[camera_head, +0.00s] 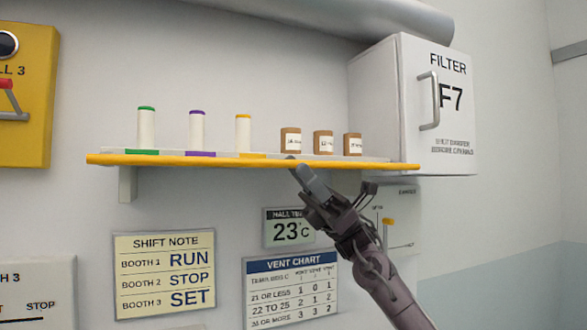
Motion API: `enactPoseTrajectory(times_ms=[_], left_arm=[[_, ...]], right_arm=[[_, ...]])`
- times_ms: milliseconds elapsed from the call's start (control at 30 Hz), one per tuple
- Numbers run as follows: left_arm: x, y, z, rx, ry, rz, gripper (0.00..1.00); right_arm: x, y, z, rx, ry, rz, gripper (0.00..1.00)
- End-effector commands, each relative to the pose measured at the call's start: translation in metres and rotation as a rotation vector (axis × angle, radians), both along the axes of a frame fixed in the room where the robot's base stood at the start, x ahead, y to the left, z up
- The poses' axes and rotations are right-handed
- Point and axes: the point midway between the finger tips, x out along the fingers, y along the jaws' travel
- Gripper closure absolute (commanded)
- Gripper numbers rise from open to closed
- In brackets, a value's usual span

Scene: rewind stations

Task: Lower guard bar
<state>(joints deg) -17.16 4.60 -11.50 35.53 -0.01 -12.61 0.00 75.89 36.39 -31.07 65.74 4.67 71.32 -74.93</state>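A long yellow bar (190,160) runs level along the front edge of the wall shelf. No label marks it as the guard bar. My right gripper (297,169) reaches up from the lower right. Its fingertips overlap the bar's underside right of the middle, below the brown boxes. I cannot tell whether they touch the bar or are only in front of it. The fingers are seen edge-on, so their opening is unclear. My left gripper is out of view.
The shelf holds green, purple and orange-topped rolls (196,130) and brown boxes (323,142). A white filter cabinet (380,100) stands at the shelf's right end. A yellow panel (35,120) with a red handle is at left. A temperature display (285,229) hangs below the shelf.

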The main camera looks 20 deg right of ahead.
Motion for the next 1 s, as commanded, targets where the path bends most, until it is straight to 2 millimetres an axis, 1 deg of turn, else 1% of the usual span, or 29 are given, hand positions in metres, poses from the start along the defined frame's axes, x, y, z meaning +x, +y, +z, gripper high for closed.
enactPoseTrajectory(times_ms=[33, 133, 233, 400, 867, 967, 1000], left_arm=[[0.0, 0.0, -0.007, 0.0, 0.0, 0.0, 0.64], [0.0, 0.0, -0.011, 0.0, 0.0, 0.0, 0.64], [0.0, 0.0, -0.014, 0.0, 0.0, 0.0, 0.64], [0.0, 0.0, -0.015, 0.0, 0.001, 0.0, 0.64], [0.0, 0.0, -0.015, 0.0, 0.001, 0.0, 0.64], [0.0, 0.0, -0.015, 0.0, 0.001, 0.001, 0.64], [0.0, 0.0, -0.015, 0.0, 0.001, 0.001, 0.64]], right_arm=[[0.003, -0.007, -0.01, 0.002, 0.002, -0.003, 0.66], [0.007, -0.018, -0.021, 0.001, 0.002, -0.002, 0.66], [0.01, -0.027, -0.028, 0.001, 0.002, 0.0, 0.66], [0.011, -0.032, -0.032, 0.0, 0.0, 0.0, 0.66], [0.013, -0.031, -0.033, 0.001, 0.008, 0.001, 0.66], [0.024, -0.022, -0.044, 0.019, 0.085, 0.017, 0.66], [0.032, -0.015, -0.053, 0.034, 0.148, 0.027, 0.66]])
